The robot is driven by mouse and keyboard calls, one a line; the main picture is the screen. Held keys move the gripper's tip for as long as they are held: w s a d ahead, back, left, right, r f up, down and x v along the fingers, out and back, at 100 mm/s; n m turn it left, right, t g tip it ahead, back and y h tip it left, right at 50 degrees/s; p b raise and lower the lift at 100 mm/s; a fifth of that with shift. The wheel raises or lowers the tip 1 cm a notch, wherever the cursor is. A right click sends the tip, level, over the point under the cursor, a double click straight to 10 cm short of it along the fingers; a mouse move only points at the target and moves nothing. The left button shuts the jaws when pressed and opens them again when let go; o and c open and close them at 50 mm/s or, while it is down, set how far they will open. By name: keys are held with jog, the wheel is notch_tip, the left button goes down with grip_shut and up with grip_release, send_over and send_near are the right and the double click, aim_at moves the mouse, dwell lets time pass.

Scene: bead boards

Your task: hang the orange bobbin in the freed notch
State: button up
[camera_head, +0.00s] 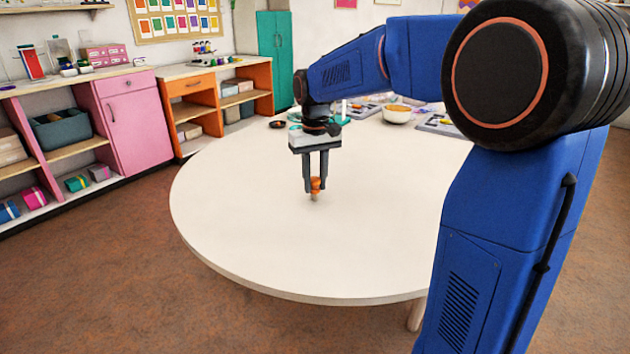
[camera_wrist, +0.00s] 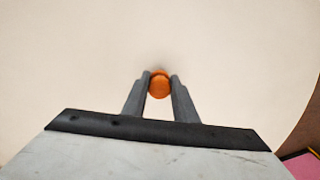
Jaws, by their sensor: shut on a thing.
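The orange bobbin (camera_head: 316,185) is between the fingertips of my gripper (camera_head: 315,188), which is shut on it. In the wrist view the bobbin (camera_wrist: 159,84) shows as an orange round top between the two grey fingers of my gripper (camera_wrist: 160,80). A small pale part shows below the bobbin in the head view; whether it touches the table I cannot tell. The gripper points down over the bare part of the round white table (camera_head: 260,240). No notch can be made out in either view.
At the table's far side are a pale bowl (camera_head: 397,115), grey boards with small items (camera_head: 440,125) and a small dark dish (camera_head: 277,124). The near and left parts of the table are clear. Pink and orange cabinets stand along the left wall.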

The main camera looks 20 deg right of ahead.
jog(key=o, duration=1)
jog(key=shift+f, duration=0.1)
jog(key=shift+o, duration=0.2)
